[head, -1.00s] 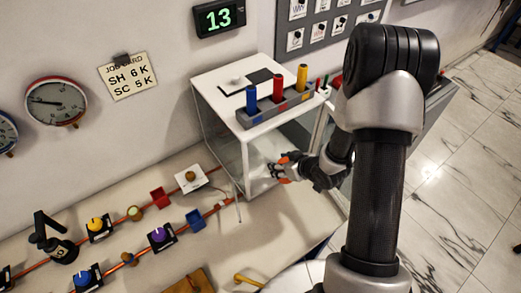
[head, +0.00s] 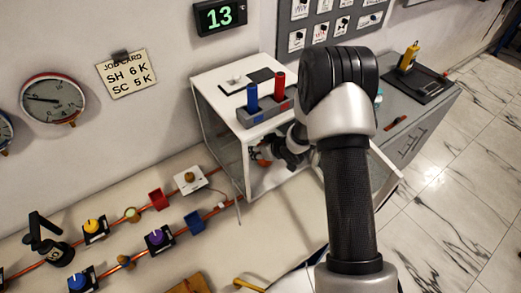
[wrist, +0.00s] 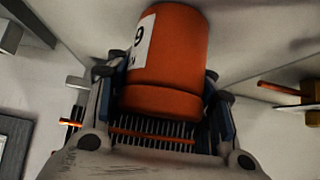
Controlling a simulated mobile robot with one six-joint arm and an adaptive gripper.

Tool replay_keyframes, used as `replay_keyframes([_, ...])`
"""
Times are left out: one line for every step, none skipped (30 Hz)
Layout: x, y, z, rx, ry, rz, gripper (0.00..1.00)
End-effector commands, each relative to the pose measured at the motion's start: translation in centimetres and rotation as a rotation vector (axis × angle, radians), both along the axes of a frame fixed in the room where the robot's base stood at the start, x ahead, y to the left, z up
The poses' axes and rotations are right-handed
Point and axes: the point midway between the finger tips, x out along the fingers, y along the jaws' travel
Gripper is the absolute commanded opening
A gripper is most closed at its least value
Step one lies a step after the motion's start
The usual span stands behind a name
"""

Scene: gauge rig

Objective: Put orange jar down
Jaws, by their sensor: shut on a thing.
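The orange jar (wrist: 170,55) with a white label fills the top middle of the wrist view. My gripper (wrist: 165,105) is shut on it, with a finger on each side. In the head view my gripper (head: 268,155) is inside the white glass-sided cabinet (head: 225,128), and only a small bit of the orange jar (head: 263,158) shows there. My arm hides part of the cabinet's right side. I cannot tell whether the jar touches the cabinet floor.
A rack with blue (head: 252,98) and red (head: 279,88) cylinders stands on the cabinet top. An open glass door (head: 385,178) is at the right. The bench (head: 260,225) holds a pipe line with valves. A grey cabinet (head: 420,105) stands at the right.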

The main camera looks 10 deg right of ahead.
Motion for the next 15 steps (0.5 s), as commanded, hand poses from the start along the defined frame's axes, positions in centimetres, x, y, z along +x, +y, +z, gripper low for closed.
replay_keyframes([0.12,-0.02,0.21,0.0,-0.004,0.0,0.1])
replay_keyframes([0.12,-0.02,0.27,0.0,-0.004,0.0,0.1])
replay_keyframes([0.11,-0.02,0.29,0.0,-0.004,0.0,0.1])
replay_keyframes([0.11,-0.02,0.3,0.0,-0.004,0.0,0.1])
replay_keyframes([0.1,-0.02,0.3,0.0,-0.004,0.0,0.1])
replay_keyframes([0.11,-0.02,0.23,0.0,-0.004,0.0,0.1])
replay_keyframes([0.1,-0.01,0.14,0.0,-0.004,0.0,0.1])
replay_keyframes([0.1,-0.01,0.01,0.0,-0.003,0.0,0.1])
replay_keyframes([0.09,-0.02,-0.13,0.0,-0.003,0.0,0.1])
replay_keyframes([0.05,-0.02,-0.21,-0.001,-0.002,0.0,0.46])
replay_keyframes([0.05,-0.02,-0.14,-0.001,-0.002,0.0,0.48])
replay_keyframes([0.05,-0.02,-0.12,-0.001,-0.002,0.0,0.51])
replay_keyframes([0.04,-0.03,-0.11,-0.001,-0.002,0.0,0.53])
replay_keyframes([0.05,-0.02,-0.11,-0.001,-0.002,0.0,0.55])
replay_keyframes([0.05,-0.02,-0.11,-0.001,-0.002,0.0,0.58])
